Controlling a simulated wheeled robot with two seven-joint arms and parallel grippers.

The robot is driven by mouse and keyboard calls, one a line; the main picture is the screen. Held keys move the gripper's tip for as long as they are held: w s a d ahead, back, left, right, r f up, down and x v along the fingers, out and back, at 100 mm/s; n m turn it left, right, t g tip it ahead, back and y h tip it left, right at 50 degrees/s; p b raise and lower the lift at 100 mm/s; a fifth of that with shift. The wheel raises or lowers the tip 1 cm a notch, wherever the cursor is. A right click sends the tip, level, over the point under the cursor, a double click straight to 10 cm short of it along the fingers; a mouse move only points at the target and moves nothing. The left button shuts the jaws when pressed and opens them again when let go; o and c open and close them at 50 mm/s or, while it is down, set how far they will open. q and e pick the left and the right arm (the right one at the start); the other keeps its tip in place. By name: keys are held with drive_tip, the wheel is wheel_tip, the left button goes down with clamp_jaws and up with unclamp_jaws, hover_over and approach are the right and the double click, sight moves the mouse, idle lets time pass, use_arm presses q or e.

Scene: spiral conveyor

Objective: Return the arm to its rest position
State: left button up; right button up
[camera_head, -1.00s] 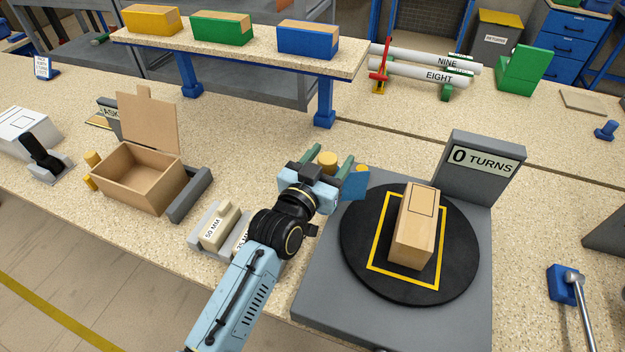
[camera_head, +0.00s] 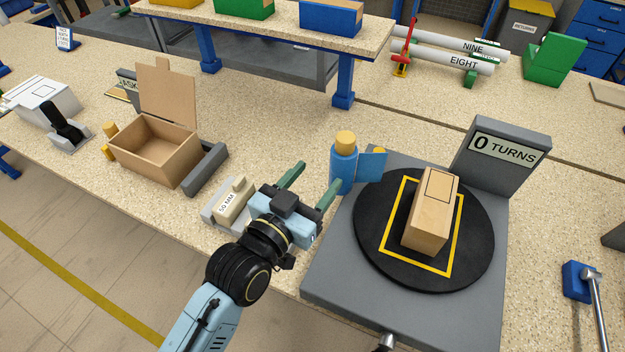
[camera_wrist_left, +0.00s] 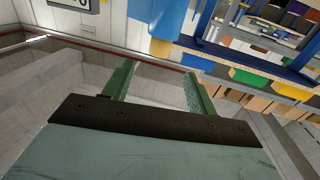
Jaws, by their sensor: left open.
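My left gripper (camera_head: 316,181) is open and empty above the bench, its green fingers spread and pointing away from me. It is left of the turntable and in front of a blue post with a yellow cap (camera_head: 344,166). In the left wrist view the gripper (camera_wrist_left: 158,84) also has nothing between its fingers, and the blue post (camera_wrist_left: 168,18) shows beyond them. My right gripper is not seen. A wooden box (camera_head: 428,225) sits inside the yellow square on the black turntable (camera_head: 375,248). The sign (camera_head: 503,150) behind it reads "0 TURNS".
A grey holder with a "50 MM" block (camera_head: 232,202) is close left of my left gripper. An open cardboard box (camera_head: 150,157) stands farther left. A raised shelf (camera_head: 365,40) with coloured boxes is at the back. A blue-based lever (camera_head: 580,283) is at right.

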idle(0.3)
use_arm(q)
drive_tip(key=s+a+f+n+g+y, duration=0.2)
drive_tip(key=s+a+f+g+y, duration=0.4)
drive_tip(key=s+a, duration=0.4)
drive_tip(key=s+a+f+n+g+y, duration=0.25)
drive_tip(key=s+a+f+g, duration=0.35)
drive_tip(key=s+a+f, duration=0.35)
wheel_tip(320, 180, down, 26)
drive_tip(key=s+a+g+b, duration=0.1)
drive_tip(key=b, duration=0.4)
drive_tip(key=s+a+f+b, duration=0.1)
drive_tip(key=s+f+b, duration=0.2)
drive_tip(key=s+f, duration=0.5)
drive_tip(key=s+a+f+g+b, duration=0.1)
drive_tip(key=s+a+f+b, duration=0.1)
drive_tip(key=s+f, duration=0.7)
wheel_tip(320, 180, down, 5)
drive_tip(key=shift+r+m+y+b, duration=0.1)
drive_tip(key=shift+m+y+b, duration=0.25)
drive_tip(key=shift+b, duration=0.1)
